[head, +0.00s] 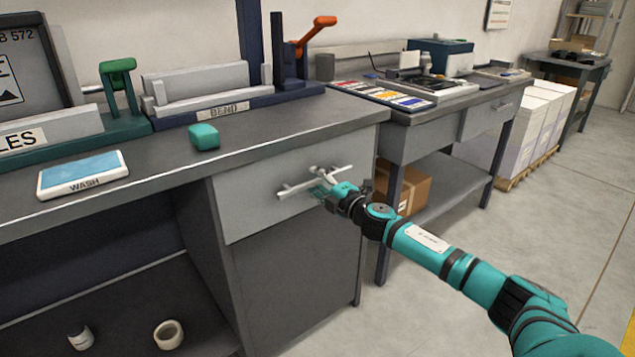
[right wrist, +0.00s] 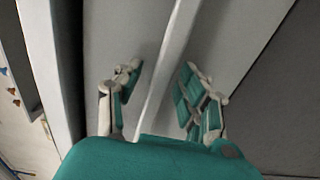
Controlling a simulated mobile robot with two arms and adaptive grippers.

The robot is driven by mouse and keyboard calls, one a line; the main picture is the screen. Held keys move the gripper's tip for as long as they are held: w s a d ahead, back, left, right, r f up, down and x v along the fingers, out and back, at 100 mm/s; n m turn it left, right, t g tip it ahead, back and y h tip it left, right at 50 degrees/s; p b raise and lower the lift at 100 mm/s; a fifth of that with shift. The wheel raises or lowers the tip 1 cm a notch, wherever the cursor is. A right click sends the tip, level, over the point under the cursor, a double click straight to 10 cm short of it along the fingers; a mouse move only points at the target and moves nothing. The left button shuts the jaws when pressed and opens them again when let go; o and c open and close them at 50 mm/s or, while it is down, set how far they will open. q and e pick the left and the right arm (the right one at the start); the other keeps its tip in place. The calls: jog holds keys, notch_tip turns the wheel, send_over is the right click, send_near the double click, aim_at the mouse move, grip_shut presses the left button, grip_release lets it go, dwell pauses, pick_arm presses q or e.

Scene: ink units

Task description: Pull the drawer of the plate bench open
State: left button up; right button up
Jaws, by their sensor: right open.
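The plate bench (head: 135,170) has a grey drawer front (head: 242,205) under its right part. The drawer looks shut, its front flush with the cabinet below. A pale bar handle (head: 290,190) runs across the drawer front. My right gripper (head: 322,181) is at the handle, open. In the right wrist view, the fingers of my right gripper (right wrist: 155,98) stand apart on either side of the pale bar handle (right wrist: 165,75). They do not look closed on it. The gripper hides the middle of the handle in the head view. My left gripper is not in view.
On the bench top are a teal block (head: 204,137), a wash pad (head: 83,175) and the bend tool (head: 220,102). A second bench (head: 425,125) stands to the right, with a cardboard box (head: 410,188) beneath. The floor before the drawer is clear except for my arm.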

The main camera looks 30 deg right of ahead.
grip_shut()
jog(key=shift+a, duration=0.1)
dwell(0.5)
